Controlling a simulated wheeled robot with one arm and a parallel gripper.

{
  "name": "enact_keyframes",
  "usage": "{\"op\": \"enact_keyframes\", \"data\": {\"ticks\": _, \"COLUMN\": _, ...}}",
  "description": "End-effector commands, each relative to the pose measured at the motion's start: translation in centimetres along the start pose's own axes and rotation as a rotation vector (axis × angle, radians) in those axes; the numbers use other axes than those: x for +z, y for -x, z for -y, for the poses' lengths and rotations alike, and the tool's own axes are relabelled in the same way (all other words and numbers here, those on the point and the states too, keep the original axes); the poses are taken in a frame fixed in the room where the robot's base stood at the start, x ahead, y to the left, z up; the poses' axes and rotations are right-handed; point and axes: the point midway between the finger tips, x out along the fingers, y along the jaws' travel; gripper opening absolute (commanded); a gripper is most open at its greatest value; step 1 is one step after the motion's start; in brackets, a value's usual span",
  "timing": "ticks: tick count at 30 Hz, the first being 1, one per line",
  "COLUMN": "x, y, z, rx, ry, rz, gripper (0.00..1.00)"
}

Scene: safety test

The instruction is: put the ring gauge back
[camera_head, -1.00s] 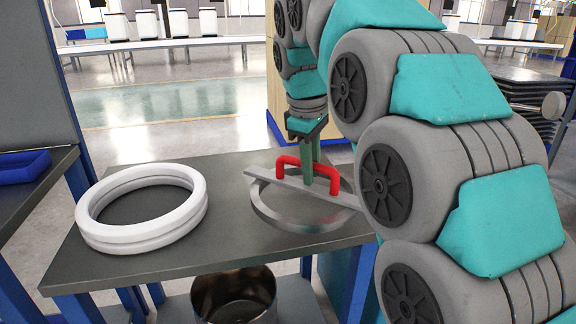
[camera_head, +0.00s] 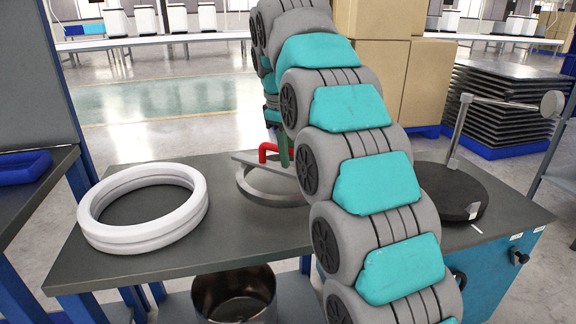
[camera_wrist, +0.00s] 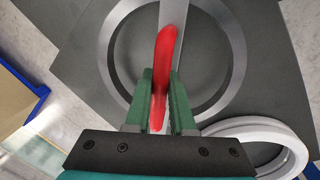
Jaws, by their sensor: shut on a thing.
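The ring gauge is a grey metal ring with a flat bar across it and a red handle on the bar. In the head view the ring gauge (camera_head: 246,186) is over the back middle of the dark table (camera_head: 230,235), its right part hidden by my arm. My gripper (camera_head: 284,152) is mostly hidden there, with green fingers at the red handle. In the wrist view my gripper (camera_wrist: 160,88) is shut on the red handle, with the ring gauge (camera_wrist: 106,52) around and below it. I cannot tell whether the ring touches the table.
Two stacked white rings (camera_head: 95,236) lie on the table's left. A black round base (camera_head: 440,190) with an upright post stands on the right, behind my arm. A metal pot (camera_head: 235,292) sits below the table. A blue tray (camera_head: 22,167) lies on the left bench.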

Motion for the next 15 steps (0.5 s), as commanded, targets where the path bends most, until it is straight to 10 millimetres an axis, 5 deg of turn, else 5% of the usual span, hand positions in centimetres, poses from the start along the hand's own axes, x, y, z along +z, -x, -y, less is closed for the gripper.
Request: {"op": "enact_keyframes", "data": {"ticks": 15, "x": 0.1, "y": -3.1, "z": 0.6, "rx": -0.001, "ry": 0.000, "rz": 0.000, "gripper": 0.00}}
